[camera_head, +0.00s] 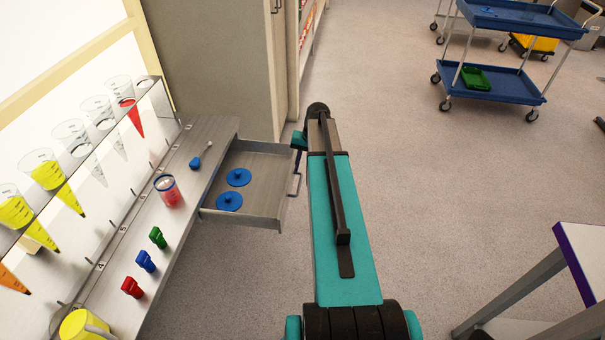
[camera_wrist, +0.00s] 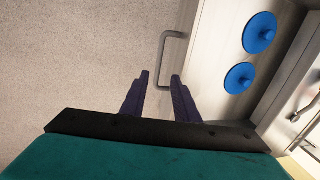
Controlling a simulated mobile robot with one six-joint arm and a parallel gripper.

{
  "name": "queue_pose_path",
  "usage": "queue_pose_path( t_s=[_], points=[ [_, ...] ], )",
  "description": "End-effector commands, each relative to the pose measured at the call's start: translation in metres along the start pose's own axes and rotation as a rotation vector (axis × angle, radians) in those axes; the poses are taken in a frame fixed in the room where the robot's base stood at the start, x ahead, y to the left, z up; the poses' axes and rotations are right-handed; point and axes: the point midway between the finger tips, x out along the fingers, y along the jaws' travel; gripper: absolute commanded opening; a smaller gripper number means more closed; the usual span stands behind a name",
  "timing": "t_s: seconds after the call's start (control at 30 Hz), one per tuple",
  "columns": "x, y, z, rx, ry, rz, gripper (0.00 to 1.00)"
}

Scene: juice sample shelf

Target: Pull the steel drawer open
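The steel drawer (camera_head: 245,212) stands pulled out from under the steel shelf in the head view, with two blue round lids inside. It also shows at the right in the wrist view (camera_wrist: 212,55). Its bent bar handle (camera_head: 296,184) is on the drawer's front; in the wrist view the handle (camera_wrist: 163,58) lies ahead of my gripper. My gripper (camera_wrist: 159,75) has its two dark fingers apart, with the near end of the handle showing between the fingertips. Whether a finger touches the bar, I cannot tell.
The steel shelf (camera_head: 212,130) carries a red-filled beaker (camera_head: 167,190), coloured clips and a blue-handled tool. Cones of juice stand in a rack at the left. A grey cabinet (camera_head: 215,65) is behind the drawer. Floor is open to the right, before a blue cart (camera_head: 490,82).

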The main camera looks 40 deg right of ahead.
Motion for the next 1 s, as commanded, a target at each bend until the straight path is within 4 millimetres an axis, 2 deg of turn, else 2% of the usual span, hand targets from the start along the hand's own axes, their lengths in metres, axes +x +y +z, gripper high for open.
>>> queue_pose_path(
  t_s=[0.4, 0.6, 1.0],
  points=[
    [-0.048, 0.000, -0.001, 0.000, 0.003, 0.000, 0.28],
    [-0.066, 0.000, -0.001, 0.001, 0.003, 0.000, 0.28],
    [-0.073, 0.000, -0.001, 0.001, 0.002, 0.000, 0.28]
  ],
)
